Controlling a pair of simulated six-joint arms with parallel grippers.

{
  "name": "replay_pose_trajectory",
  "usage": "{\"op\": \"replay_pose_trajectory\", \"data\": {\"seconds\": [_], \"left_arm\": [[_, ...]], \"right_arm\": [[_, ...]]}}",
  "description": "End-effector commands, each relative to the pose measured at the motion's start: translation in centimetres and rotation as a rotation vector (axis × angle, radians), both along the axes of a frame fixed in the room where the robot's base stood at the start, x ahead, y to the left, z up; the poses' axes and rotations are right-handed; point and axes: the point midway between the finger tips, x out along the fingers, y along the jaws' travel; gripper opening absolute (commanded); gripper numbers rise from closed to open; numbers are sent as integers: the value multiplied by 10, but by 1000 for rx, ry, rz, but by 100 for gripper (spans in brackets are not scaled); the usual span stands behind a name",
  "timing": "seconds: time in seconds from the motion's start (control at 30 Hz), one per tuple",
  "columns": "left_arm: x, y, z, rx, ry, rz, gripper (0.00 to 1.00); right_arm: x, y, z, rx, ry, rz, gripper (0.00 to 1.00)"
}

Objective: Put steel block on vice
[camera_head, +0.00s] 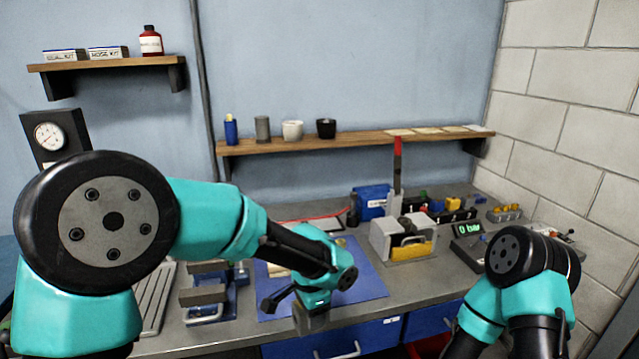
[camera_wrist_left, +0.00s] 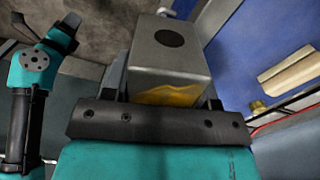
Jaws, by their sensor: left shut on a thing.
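The steel block (camera_wrist_left: 168,58) is a grey block with a dark round spot on one face and a yellowish patch near the jaws. My left gripper (camera_wrist_left: 160,98) is shut on it; the wrist view shows the fingers at its sides. In the head view the left gripper (camera_head: 305,301) hangs over the front of the blue mat, with the block (camera_head: 311,319) partly visible below. The vice (camera_head: 207,290), with grey jaws and a blue base, stands to the left of the gripper. My right gripper (camera_wrist_left: 62,35) shows at the wrist view's upper left; its jaw state is unclear.
The blue mat (camera_head: 370,284) lies on the grey bench. A grey unit with a yellow front (camera_head: 409,250) stands behind it to the right, near a pressure display (camera_head: 468,229). A grooved plate (camera_head: 153,295) lies left of the vice. A blue drawer (camera_head: 340,343) is below the edge.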

Motion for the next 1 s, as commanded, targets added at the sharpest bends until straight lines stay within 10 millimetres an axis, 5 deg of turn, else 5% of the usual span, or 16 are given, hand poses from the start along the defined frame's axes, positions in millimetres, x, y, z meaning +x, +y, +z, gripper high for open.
{"op": "replay_pose_trajectory", "data": {"seconds": [0.3,0.6,1.0], "left_arm": [[41,92,54,-6,-7,554,10],[55,175,97,-4,-3,1022,10],[56,190,104,-2,0,1109,10]], "right_arm": [[0,0,0,0,0,0,43],[0,0,0,0,0,0,43],[0,0,0,0,0,0,43]]}}
